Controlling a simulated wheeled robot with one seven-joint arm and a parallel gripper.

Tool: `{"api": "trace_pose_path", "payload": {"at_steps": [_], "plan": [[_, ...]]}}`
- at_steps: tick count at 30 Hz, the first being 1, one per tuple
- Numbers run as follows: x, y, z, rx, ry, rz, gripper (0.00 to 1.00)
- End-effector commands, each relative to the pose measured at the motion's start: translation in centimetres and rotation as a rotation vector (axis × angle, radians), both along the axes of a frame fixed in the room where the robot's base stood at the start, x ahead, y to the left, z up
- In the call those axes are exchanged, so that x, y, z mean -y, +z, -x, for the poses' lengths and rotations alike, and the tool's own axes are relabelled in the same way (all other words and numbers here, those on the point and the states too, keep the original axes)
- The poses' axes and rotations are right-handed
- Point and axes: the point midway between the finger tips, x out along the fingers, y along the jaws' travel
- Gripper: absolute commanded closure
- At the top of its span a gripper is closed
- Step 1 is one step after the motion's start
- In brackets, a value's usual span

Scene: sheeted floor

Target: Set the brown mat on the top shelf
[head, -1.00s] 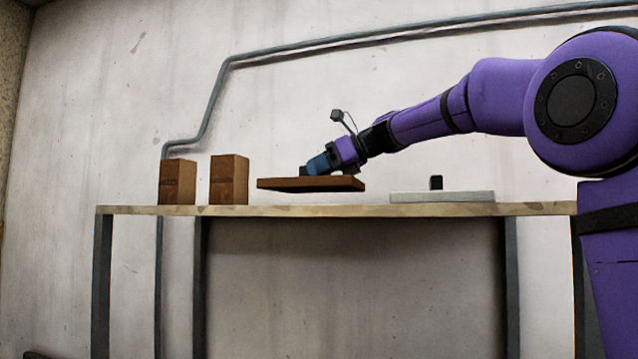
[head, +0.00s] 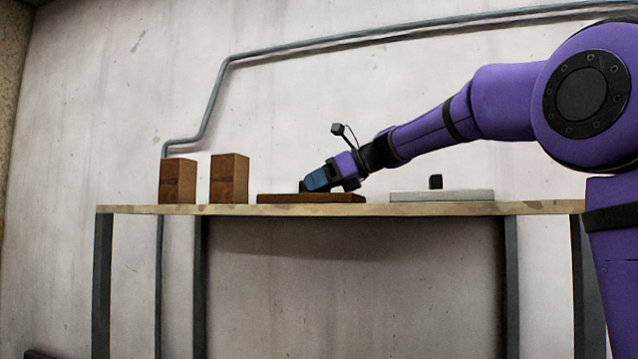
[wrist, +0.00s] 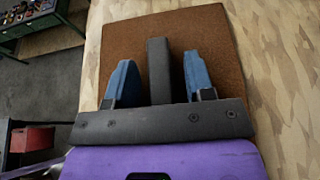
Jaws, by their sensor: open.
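The brown mat (head: 311,198) lies flat on the wooden top shelf (head: 300,210), between a brown block and a pale slab. It also shows in the wrist view (wrist: 215,37), with a dark upright grip (wrist: 158,70) on it. My gripper (head: 306,186) is just above the mat. In the wrist view its two blue fingers (wrist: 158,82) stand apart on either side of the dark grip, with gaps on both sides. It is open and not clamped on the grip.
Two brown blocks (head: 177,181) (head: 229,179) stand on the shelf to the left. A pale slab (head: 441,196) with a small black grip lies to the right. A wall with a grey pipe is behind. The wrist view shows a red box (wrist: 32,139) below, beyond the shelf edge.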

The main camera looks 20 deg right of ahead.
Motion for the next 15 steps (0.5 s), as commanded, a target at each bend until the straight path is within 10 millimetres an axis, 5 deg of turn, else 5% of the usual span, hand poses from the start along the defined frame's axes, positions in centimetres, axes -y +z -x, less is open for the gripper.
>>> {"api": "trace_pose_path", "payload": {"at_steps": [5,15], "plan": [[0.4,0.5,0.3,0.000,-0.001,0.000,0.51],[5.1,2.9,3.7,0.003,-0.003,0.001,0.51]]}}
